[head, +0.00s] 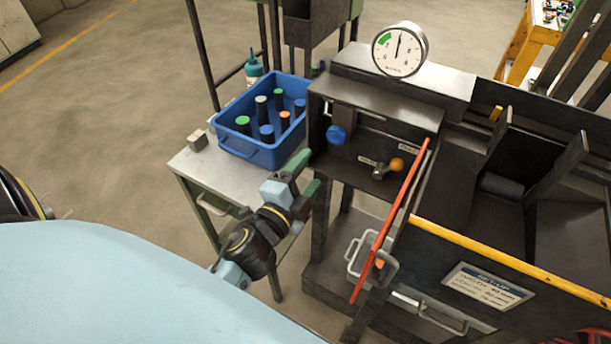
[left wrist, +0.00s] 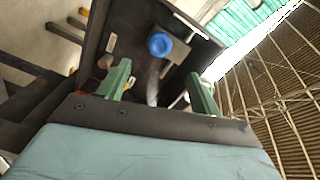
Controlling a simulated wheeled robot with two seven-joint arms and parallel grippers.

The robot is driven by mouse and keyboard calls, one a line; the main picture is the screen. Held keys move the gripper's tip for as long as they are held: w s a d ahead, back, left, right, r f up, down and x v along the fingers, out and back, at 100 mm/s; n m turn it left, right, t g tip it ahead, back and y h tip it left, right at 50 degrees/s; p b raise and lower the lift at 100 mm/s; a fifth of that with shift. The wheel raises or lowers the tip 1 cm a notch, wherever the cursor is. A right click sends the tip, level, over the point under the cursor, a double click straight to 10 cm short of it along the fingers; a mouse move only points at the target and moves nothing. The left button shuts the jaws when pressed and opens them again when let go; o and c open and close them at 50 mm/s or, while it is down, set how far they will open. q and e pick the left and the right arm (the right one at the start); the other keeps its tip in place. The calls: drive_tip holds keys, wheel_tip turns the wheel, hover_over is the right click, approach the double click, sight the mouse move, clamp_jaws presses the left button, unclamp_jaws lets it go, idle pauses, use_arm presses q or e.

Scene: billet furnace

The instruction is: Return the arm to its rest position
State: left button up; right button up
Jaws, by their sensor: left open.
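My left arm reaches in from the lower left in the head view. Its gripper (head: 308,197) is beside the dark furnace machine (head: 375,105), near its left side and at the right end of the grey table. In the left wrist view the two green fingers of the left gripper (left wrist: 160,85) stand apart with nothing held between them. Beyond them is the machine's front panel with a blue knob (left wrist: 160,45). The blue knob (head: 337,134) also shows in the head view. My right gripper is not in view.
A blue bin (head: 250,152) with several colour-capped cylinders stands on the grey table (head: 188,160). A lever with an orange knob (head: 396,164) sits on the panel. A long red bar (head: 392,220) slants before the machine. A gauge (head: 400,50) stands on top. Open floor lies left.

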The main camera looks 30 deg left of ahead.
use_arm(q)
drive_tip(key=shift+s, duration=0.25)
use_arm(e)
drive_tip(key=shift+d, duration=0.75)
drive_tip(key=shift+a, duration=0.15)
use_arm(q)
drive_tip(key=s+d+f+n+g+h, duration=0.1)
drive_tip(key=s+f+n+g, duration=0.35)
drive_tip(key=f, duration=1.25)
drive_tip(key=s+d+f+n+g, duration=0.15)
drive_tip(key=s+f+g, duration=0.45)
drive_tip(key=f, duration=1.1)
drive_tip(key=s+a+f+n+g, duration=0.1)
drive_tip(key=s+f+g, duration=0.1)
drive_tip(key=s+f, duration=0.3)
drive_tip(key=s+a+f+n+g, duration=0.2)
drive_tip(key=s+f, duration=0.2)
drive_tip(key=s, duration=0.8)
drive_tip(key=s+a+f+n+g, duration=0.1)
drive_tip(key=s+f+n+g, duration=0.1)
drive_tip(key=s+f, duration=0.3)
drive_tip(key=s, duration=0.4)
drive_tip(key=shift+a+f, duration=0.35)
